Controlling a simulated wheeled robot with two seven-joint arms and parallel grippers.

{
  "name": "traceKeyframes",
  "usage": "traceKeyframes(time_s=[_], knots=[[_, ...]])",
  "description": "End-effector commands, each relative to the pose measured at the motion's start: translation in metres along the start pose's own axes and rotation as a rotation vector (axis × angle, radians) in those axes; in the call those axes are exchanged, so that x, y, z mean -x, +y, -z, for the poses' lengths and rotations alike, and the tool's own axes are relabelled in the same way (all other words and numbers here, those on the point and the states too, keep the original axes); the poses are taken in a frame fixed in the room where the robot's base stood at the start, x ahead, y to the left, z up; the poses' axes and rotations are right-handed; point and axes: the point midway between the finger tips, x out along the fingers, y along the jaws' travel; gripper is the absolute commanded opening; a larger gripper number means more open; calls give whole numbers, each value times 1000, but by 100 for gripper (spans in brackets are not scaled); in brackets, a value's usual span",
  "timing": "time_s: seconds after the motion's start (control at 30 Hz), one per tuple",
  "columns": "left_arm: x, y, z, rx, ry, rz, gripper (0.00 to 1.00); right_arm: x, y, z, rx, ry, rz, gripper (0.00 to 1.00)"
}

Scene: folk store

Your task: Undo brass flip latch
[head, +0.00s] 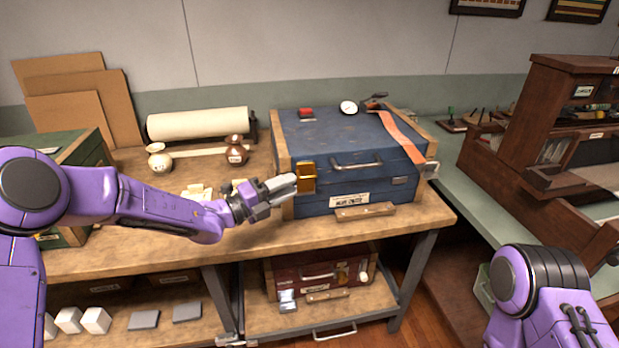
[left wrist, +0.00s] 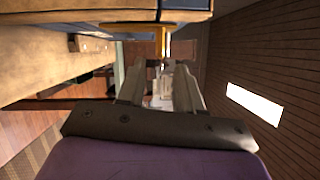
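The blue case (head: 345,143) with wooden corners stands shut on the workbench. Its brass flip latch (head: 306,178) is on the front, near the left corner. My left gripper (head: 290,184) is just left of and in front of the latch, its fingers pointing at it. In the left wrist view the two fingers (left wrist: 159,75) stand apart with a gap between them. The brass latch (left wrist: 150,29) lies just beyond the fingertips there, in line with the gap. I cannot tell whether they touch. My right gripper is out of view.
A red block (head: 305,112), a white round gauge (head: 348,107) and an orange strap (head: 400,137) are on the case lid. A paper roll (head: 197,123) and small jars lie behind my left arm. A red case (head: 318,278) sits on the lower shelf.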

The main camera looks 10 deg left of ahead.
Motion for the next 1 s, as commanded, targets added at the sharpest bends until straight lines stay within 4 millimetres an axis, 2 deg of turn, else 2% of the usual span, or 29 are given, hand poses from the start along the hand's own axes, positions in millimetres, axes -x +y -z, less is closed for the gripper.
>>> traceKeyframes(time_s=[0.1, 0.3, 0.43, 0.67, 0.7, 0.77, 0.8, 1.0], knots=[[-28, -3, 0, 2, 2, -2, 35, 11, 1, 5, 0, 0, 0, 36], [-62, -1, 0, 4, 1, -2, 35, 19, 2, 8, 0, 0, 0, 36], [-70, 0, 0, 6, -1, -2, 35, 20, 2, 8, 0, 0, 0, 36], [-71, 1, 1, 7, -1, -2, 35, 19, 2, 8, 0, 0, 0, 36], [-71, 1, 1, 7, -1, -2, 22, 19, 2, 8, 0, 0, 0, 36], [-71, 1, 1, 7, -1, -2, 2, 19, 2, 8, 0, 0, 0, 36], [-71, 1, 1, 7, -1, -2, 0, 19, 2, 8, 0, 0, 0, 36], [-71, 0, 0, 7, -2, 0, 0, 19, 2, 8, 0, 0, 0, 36]])
